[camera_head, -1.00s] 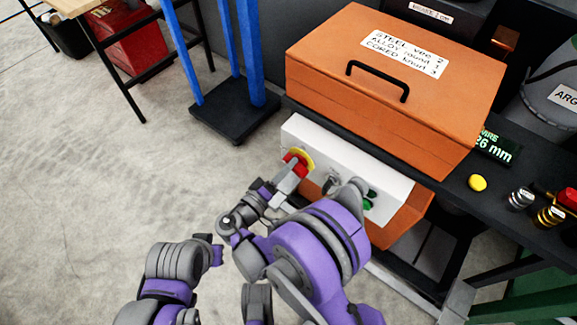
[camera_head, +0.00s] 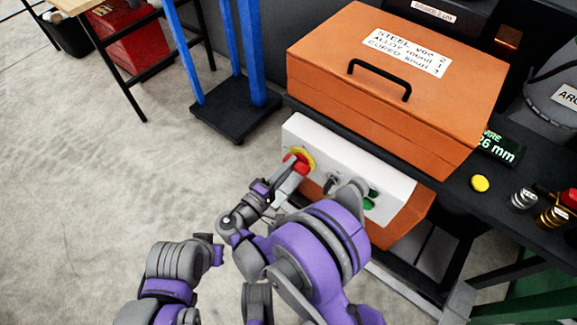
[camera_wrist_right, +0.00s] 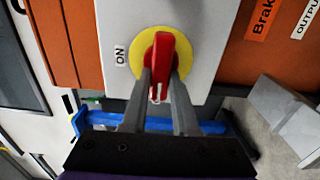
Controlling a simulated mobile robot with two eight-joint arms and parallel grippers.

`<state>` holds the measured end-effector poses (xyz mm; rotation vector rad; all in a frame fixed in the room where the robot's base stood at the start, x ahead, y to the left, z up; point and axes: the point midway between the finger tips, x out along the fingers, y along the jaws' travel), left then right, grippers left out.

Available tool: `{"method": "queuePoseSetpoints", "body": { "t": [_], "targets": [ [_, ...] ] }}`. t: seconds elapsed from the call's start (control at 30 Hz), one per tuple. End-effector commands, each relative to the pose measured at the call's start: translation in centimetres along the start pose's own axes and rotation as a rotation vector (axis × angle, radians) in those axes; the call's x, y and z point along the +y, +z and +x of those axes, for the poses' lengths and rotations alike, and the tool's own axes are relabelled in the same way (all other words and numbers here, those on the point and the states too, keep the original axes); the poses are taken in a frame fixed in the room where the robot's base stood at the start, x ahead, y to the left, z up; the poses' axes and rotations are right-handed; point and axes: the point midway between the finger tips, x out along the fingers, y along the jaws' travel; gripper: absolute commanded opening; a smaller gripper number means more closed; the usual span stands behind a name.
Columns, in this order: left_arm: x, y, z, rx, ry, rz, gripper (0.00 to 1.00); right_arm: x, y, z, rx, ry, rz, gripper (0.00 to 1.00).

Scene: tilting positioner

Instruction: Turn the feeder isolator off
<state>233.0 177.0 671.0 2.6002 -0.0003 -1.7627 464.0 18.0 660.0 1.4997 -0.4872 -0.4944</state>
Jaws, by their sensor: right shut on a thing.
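The feeder isolator is a red handle on a yellow disc (camera_head: 309,155) on a white panel (camera_head: 347,160). In the right wrist view the red handle (camera_wrist_right: 168,52) stands upright in the picture on its yellow disc (camera_wrist_right: 143,46). The ON label (camera_wrist_right: 120,56) is left of the disc, and the handle lies across the direction to it. My right gripper (camera_wrist_right: 164,88) is shut on the handle, one finger on each side; in the head view it (camera_head: 291,173) reaches the isolator from below left. My left gripper is not distinguishable in the head view.
Right of the isolator are a selector knob (camera_head: 331,181) and green buttons (camera_head: 370,199), partly hidden by my arm. An orange lidded box (camera_head: 390,100) stands above the panel. A blue-post stand (camera_head: 236,110) is behind on the left.

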Motion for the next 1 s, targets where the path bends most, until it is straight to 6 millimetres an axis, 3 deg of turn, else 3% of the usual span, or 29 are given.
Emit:
{"method": "queuePoseSetpoints", "body": {
  "t": [0.23, 0.27, 0.4, 1.0],
  "targets": [
    [0.0, 0.0, -0.01, 0.0, 0.0, 0.0, 0.0, 0.07, 0.02, 0.1, -0.001, 0.003, -0.002, 0.0],
    [0.0, 0.0, -0.01, 0.0, 0.0, 0.0, 0.0, 0.07, 0.02, 0.1, -0.001, 0.003, -0.002, 0.33],
    [0.0, 0.0, 0.0, 0.0, 0.0, 0.0, 0.0, 0.05, 0.03, 0.07, -0.001, 0.002, -0.001, 0.57],
    [0.0, 0.0, 0.01, 0.0, 0.0, 0.0, 0.0, 0.01, -0.03, 0.27, -0.002, 0.0, 0.0, 0.57]
  ]
}}
